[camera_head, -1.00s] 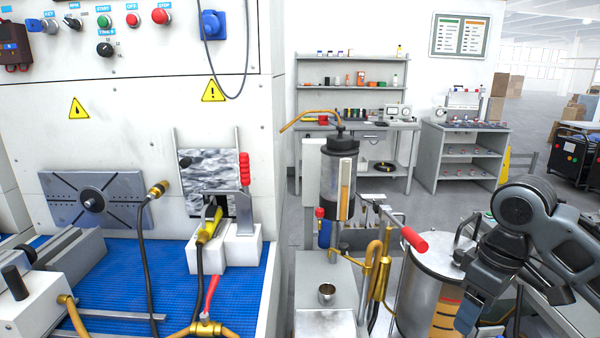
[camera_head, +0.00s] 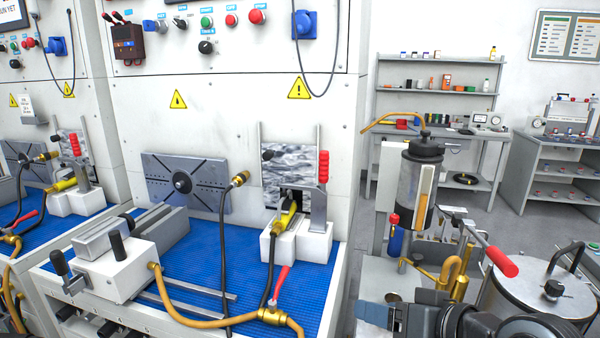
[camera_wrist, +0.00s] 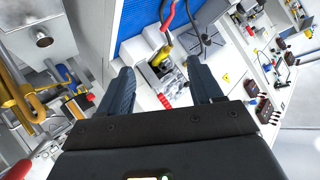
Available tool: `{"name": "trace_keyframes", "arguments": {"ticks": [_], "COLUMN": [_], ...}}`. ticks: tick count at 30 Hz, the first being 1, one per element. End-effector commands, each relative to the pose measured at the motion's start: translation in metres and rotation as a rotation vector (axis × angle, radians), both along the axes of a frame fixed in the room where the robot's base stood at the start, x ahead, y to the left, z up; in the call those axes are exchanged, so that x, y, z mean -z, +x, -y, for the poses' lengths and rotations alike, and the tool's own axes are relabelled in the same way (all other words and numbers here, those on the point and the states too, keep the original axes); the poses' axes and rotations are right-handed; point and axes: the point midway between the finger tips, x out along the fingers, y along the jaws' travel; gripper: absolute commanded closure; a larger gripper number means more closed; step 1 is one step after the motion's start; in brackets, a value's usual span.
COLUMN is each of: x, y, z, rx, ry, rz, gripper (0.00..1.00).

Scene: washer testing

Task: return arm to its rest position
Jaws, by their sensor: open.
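My gripper (camera_wrist: 162,85) shows in the wrist view with its two dark blue fingers spread apart. It is open, and nothing sits between the fingers. In the head view my gripper (camera_head: 378,315) is low at the bottom edge, right of the blue test bench. Part of my arm is cut off by the bottom edge of that view. The gripper appears apart from the equipment around it.
The bench's blue mat (camera_head: 205,265) carries a white vise block (camera_head: 118,272) and a red-handled clamp (camera_head: 323,170). Right of it stand a dark cylinder (camera_head: 418,185), a red-ended lever (camera_head: 500,260) and a metal drum (camera_head: 530,292). Open floor (camera_head: 480,215) shows farther back.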

Motion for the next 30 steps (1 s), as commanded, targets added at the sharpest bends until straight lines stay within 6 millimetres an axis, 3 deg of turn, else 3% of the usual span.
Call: {"name": "trace_keyframes", "arguments": {"ticks": [1, 6, 13, 21, 30], "x": [0.004, 0.014, 0.043, 0.080, 0.090], "y": [-0.006, -0.029, -0.084, -0.178, -0.298], "z": [-0.013, -0.034, -0.040, -0.023, 0.021], "rx": [0.028, 0.154, 0.333, 0.502, 0.558], "ry": [0.048, 0.157, 0.214, 0.136, -0.097], "rz": [0.019, 0.083, 0.124, 0.145, 0.201], "gripper": [0.35, 0.35, 0.35, 0.35, 0.35]}}
